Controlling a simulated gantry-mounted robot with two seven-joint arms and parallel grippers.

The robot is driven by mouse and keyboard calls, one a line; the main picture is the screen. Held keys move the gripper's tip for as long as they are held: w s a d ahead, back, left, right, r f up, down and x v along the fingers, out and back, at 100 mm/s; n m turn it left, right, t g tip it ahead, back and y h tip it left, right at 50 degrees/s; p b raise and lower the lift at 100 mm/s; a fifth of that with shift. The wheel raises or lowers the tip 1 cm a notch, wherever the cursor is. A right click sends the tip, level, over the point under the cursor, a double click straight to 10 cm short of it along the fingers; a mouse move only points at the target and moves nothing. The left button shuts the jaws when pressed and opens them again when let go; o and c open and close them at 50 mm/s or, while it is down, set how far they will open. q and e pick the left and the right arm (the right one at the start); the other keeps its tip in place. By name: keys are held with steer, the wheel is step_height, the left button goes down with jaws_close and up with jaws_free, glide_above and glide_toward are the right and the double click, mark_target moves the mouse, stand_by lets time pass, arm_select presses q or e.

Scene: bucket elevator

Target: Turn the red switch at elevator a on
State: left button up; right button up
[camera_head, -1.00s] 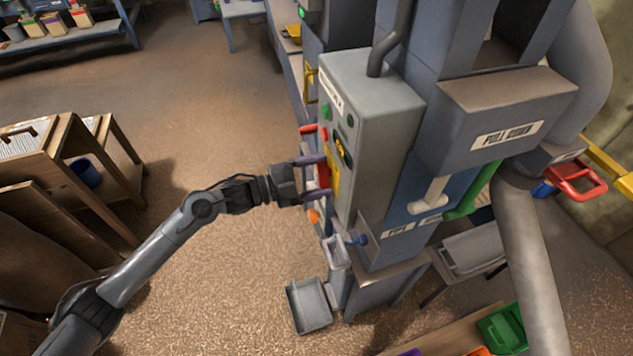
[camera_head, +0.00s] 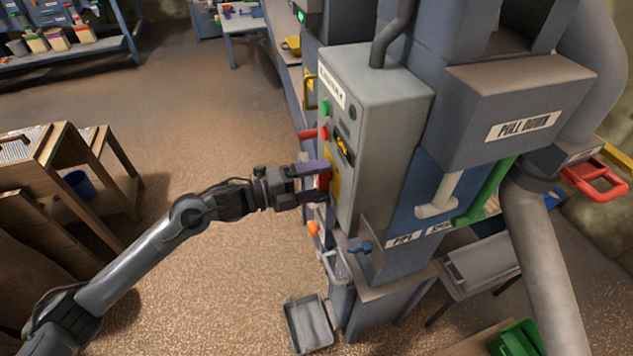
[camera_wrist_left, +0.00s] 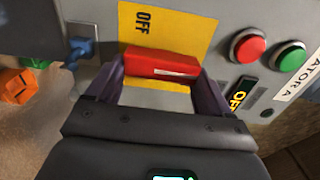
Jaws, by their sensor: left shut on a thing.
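The red switch (camera_head: 324,181) is on the front of the grey control box (camera_head: 384,120) of elevator A. In the left wrist view the red switch (camera_wrist_left: 162,64) lies across a yellow plate (camera_wrist_left: 190,28) marked OFF. My left gripper (camera_head: 319,182) is at the box front, with its purple fingers shut on the red switch, one finger at each end. My right gripper is not in view.
A red button (camera_wrist_left: 248,46) and a green button (camera_wrist_left: 290,56) sit beside the plate. A blue knob (camera_head: 361,246) and an orange part (camera_head: 313,229) are below. A grey bin (camera_head: 308,322) stands on the floor. Wooden shelving (camera_head: 60,190) is at left, with open floor between.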

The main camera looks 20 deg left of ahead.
arm_select(q)
steer(key=o, duration=0.9)
steer(key=shift+o, duration=0.2)
steer(key=v, duration=1)
steer(key=shift+s+a, duration=0.25)
steer(key=shift+a, duration=0.05)
